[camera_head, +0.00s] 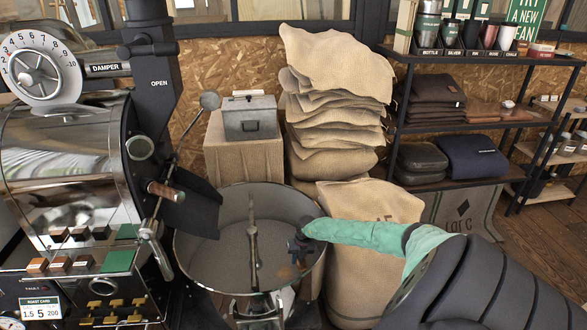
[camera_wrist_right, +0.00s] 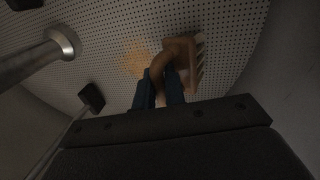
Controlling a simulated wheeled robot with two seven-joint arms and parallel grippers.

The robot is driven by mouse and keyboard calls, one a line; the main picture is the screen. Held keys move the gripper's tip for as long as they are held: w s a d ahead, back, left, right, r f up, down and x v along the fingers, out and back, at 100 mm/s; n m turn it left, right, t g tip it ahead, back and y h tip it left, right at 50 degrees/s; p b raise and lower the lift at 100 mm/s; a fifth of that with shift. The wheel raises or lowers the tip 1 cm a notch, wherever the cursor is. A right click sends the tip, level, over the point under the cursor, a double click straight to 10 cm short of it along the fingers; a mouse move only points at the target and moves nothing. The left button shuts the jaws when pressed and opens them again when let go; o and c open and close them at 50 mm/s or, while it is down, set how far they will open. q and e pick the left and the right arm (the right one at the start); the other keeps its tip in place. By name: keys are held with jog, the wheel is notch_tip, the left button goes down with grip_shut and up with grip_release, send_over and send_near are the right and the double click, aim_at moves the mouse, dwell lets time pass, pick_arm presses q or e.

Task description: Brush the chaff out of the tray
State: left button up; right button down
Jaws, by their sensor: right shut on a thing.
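The round grey metal tray (camera_head: 190,262) stands at the centre of the head view, with a post and arm in its middle. My right gripper (camera_head: 298,247) reaches into its right side. In the right wrist view my dark fingers (camera_wrist_right: 165,88) are shut on a wooden brush (camera_wrist_right: 182,58) with pale bristles along its right side. The brush is just over the perforated tray floor; I cannot tell if the bristles touch it. A tan patch of chaff (camera_wrist_right: 132,60) lies left of the brush. In the head view a brownish patch shows below the gripper. My left gripper is out of view.
The roaster (camera_head: 70,180) stands close on the tray's left, its dark chute (camera_head: 190,205) over the rim. A metal post (camera_wrist_right: 25,62) and a dark paddle (camera_wrist_right: 91,97) stand near the brush. A full sack (camera_head: 365,208) is behind the tray at right.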

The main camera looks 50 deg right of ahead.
jog(key=shift+s+d+f, duration=0.1)
jog(key=shift+s+d, duration=0.35)
jog(key=shift+s, duration=0.1)
jog(key=shift+w+d+b, duration=0.55)
jog(key=shift+w+b, duration=0.1)
jog(key=shift+b, duration=0.05)
jog(key=shift+w+a+r, duration=0.25)
jog(key=shift+w+a, duration=0.8)
jog(key=shift+a, duration=0.1)
jog(key=shift+w+a+f, duration=0.2)
jog(key=shift+w+a, duration=0.8)
jog(key=shift+a, duration=0.25)
jog(key=shift+w+a, duration=1)
jog(key=shift+a, duration=0.2)
jog(key=shift+w+a, duration=1)
jog(key=shift+a, duration=0.15)
jog(key=shift+r, duration=0.1)
jog(key=shift+r+p, duration=2.3)
jog(key=shift+r, duration=0.6)
jog(key=shift+r, duration=0.1)
